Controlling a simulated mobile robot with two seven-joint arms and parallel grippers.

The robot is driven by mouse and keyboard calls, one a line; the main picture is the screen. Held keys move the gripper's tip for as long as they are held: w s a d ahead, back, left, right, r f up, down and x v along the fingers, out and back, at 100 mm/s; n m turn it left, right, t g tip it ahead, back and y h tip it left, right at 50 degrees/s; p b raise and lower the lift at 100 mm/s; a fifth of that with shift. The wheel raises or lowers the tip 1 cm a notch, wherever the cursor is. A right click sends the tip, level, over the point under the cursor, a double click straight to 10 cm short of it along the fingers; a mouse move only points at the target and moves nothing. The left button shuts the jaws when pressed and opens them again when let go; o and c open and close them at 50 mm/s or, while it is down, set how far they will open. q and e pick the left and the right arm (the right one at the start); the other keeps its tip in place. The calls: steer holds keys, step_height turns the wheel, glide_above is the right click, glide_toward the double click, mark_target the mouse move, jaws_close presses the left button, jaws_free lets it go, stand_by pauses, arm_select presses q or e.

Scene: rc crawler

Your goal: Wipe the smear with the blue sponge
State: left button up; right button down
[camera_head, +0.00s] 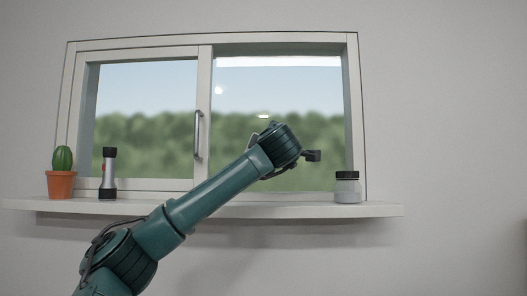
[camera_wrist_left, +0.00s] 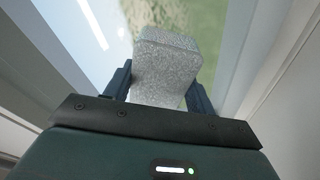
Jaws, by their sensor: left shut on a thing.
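My left gripper (camera_head: 308,156) is in front of the right window pane (camera_head: 240,130), partly hidden by its own wrist. In the left wrist view its two dark fingers are shut on a speckled grey block (camera_wrist_left: 168,62). The block looks like a sponge but grey, not blue. It stands out past the fingertips towards the glass; I cannot tell whether it touches. A white strip (camera_head: 278,61) runs along the top of the right pane, and a pale streak (camera_wrist_left: 95,24) shows in the wrist view. I cannot tell whether either is the smear. My right gripper is out of view.
The white sill (camera_head: 250,210) holds a potted cactus (camera_head: 61,184) and a flashlight (camera_head: 108,172) at left, and a dark-lidded jar (camera_head: 348,188) at right, below my gripper. A vertical handle (camera_head: 197,135) stands on the middle frame. The upper right pane is clear of obstacles.

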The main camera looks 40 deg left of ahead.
arm_select(q)
steer(key=shift+w+d, duration=1)
steer(key=shift+d, duration=0.3)
steer(key=w+d+p, duration=0.2)
steer(key=w+d, duration=0.3)
steer(key=shift+d, duration=0.15)
steer(key=shift+s, duration=0.1)
